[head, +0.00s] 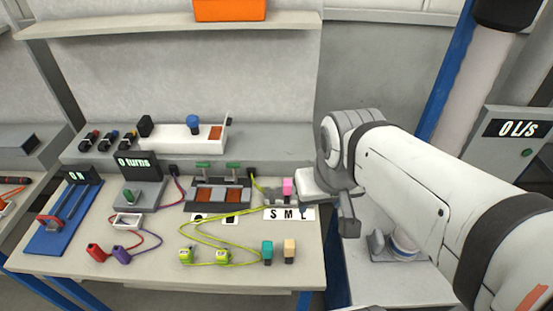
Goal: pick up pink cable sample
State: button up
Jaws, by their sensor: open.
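The pink cable sample (287,187) is a small upright pink block on the workbench, just behind the white card (289,214) marked S M L. Its lower part is hard to make out among the small grey parts around it. My gripper (320,195) is close to its right, at the right end of the bench. The gripper is open, and I see nothing held in it. The picture is too small to tell whether a finger touches the pink sample.
Teal (267,252) and beige (290,250) blocks stand near the bench's front edge. Yellow-green cables (215,240) with two plugs loop left of them. A dark clamp fixture (218,193) stands left of the pink sample. The shelf (150,26) hangs above.

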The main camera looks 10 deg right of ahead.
aim_at(287, 182)
jog(key=u, duration=0.05)
jog(key=k, duration=0.55)
jog(key=z, duration=2.45)
jog(key=k, duration=0.9)
jog(key=u, duration=1.4)
jog(key=i, duration=0.95)
jog(key=u, duration=0.05)
